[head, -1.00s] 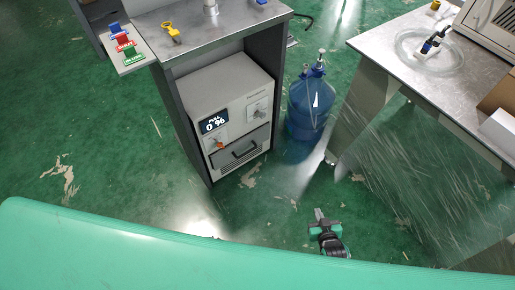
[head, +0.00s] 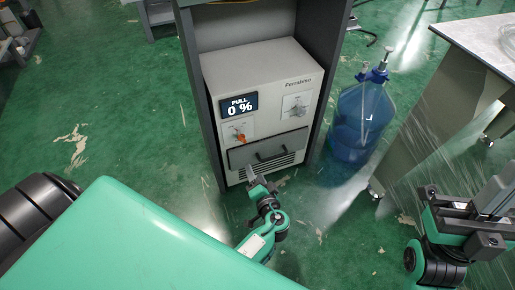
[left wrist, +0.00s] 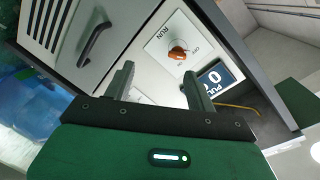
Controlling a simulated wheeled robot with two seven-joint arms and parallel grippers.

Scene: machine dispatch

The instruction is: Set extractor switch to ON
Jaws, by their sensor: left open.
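The extractor is a grey box (head: 268,85) in an open dark cabinet. Its display (head: 239,106) reads PULL 0 %. Below the display is a small orange switch (head: 239,136) on a white plate. In the left wrist view the orange switch (left wrist: 178,52) sits on a plate with small OFF/ON lettering and RUN; its exact setting is hard to read. My left gripper (head: 252,174) is open and empty, below the switch in the head view, in front of the drawer. In the wrist view the switch appears between and beyond its fingers, apart from them. My right gripper (head: 492,205) is at the right edge, away from the extractor.
A drawer with a dark handle (head: 271,154) is below the switch, and another dial plate (head: 296,105) is to its right. A blue water bottle (head: 361,117) stands right of the cabinet. A metal-topped table (head: 485,40) is farther right. Green floor in front is clear.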

